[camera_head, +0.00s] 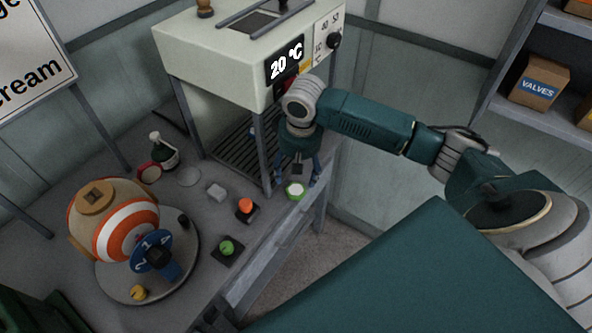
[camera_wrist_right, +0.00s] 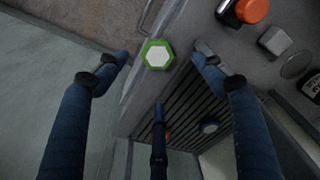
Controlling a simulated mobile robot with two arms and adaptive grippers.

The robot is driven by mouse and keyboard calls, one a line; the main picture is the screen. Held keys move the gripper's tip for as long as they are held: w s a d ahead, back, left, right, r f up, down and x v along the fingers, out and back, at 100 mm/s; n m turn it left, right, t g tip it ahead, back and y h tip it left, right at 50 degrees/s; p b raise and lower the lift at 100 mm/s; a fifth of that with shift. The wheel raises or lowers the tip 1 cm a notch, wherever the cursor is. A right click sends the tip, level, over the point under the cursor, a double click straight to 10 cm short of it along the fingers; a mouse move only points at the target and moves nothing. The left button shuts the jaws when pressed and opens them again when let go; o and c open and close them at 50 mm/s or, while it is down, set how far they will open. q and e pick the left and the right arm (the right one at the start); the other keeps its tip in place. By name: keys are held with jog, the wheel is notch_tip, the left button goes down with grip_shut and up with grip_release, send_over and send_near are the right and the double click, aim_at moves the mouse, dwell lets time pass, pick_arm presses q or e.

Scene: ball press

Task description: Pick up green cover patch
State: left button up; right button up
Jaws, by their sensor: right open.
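The green cover patch (camera_head: 295,190) is a small green piece with a white face. It lies near the front edge of the grey table, below my right gripper (camera_head: 298,180). In the right wrist view the green cover patch (camera_wrist_right: 157,55) shows as a green hexagon with a white hexagonal centre. The open fingers of my right gripper (camera_wrist_right: 160,57) lie on either side of it, apart from it, with another finger below. I cannot tell the exact height of the fingertips over the table. My left gripper is not in view.
A machine reading 20 °C (camera_head: 215,65) stands behind my right gripper. An orange button (camera_head: 246,205), a green button (camera_head: 227,247), a grey block (camera_head: 216,191) and a bottle (camera_head: 163,150) are on the table. A striped ball (camera_head: 125,232) sits on a round base at left.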

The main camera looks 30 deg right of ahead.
send_over(296, 190)
jog(key=f, duration=0.3)
jog(key=f+p, duration=0.1)
jog(key=shift+s+f, duration=0.15)
jog(key=shift+s, duration=0.2)
jog(key=f, duration=0.2)
jog(key=f+p, duration=0.1)
jog(key=f, duration=0.1)
jog(key=shift+w+f, duration=0.2)
jog(key=shift+f, duration=0.2)
jog(key=shift+w+f, duration=0.1)
jog(key=shift+f, duration=0.35)
jog(key=c, duration=1)
